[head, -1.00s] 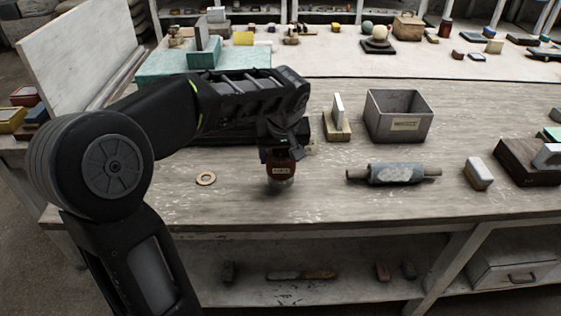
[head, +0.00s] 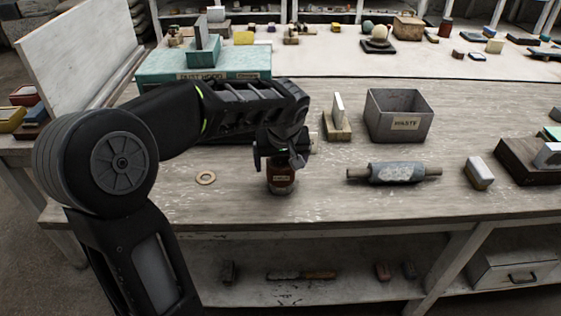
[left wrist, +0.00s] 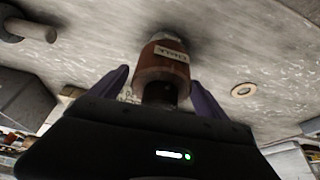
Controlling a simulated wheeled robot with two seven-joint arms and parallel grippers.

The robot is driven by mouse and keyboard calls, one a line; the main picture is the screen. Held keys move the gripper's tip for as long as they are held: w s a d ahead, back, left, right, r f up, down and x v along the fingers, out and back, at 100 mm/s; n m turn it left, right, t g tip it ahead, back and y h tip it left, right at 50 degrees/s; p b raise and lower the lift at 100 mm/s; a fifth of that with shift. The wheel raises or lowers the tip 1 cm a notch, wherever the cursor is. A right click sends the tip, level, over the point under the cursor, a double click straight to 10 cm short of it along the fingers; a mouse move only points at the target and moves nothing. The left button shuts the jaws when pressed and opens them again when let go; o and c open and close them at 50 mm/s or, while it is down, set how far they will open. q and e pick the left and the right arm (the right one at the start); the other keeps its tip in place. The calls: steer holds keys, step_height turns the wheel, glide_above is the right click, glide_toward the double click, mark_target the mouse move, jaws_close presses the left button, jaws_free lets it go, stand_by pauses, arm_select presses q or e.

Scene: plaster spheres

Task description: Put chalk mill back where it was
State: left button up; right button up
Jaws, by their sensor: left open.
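The chalk mill (head: 281,178) is a small reddish-brown jar with a pale label, standing upright on the worn workbench (head: 240,208) near its front edge. My left gripper (head: 279,160) is above it, pointing down, with its open fingers on either side of the mill's upper part. In the left wrist view the mill (left wrist: 165,65) shows between the two spread fingers (left wrist: 158,85), with gaps beside its dark neck. Part of the mill's top is hidden by the gripper in the head view. My right gripper does not show.
A wooden ring (head: 205,178) lies left of the mill. To the right are a rolling pin (head: 395,173), a grey waste bin (head: 399,116), an upright block on a wooden base (head: 338,128) and a small pale block (head: 479,173). The bench between ring and mill is clear.

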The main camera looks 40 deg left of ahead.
arm_select(q)
steer(key=shift+r, duration=0.1)
steer(key=shift+r, duration=0.2)
steer(key=v, duration=1.1)
steer(key=shift+s+d+r, duration=0.15)
steer(key=shift+r, duration=0.15)
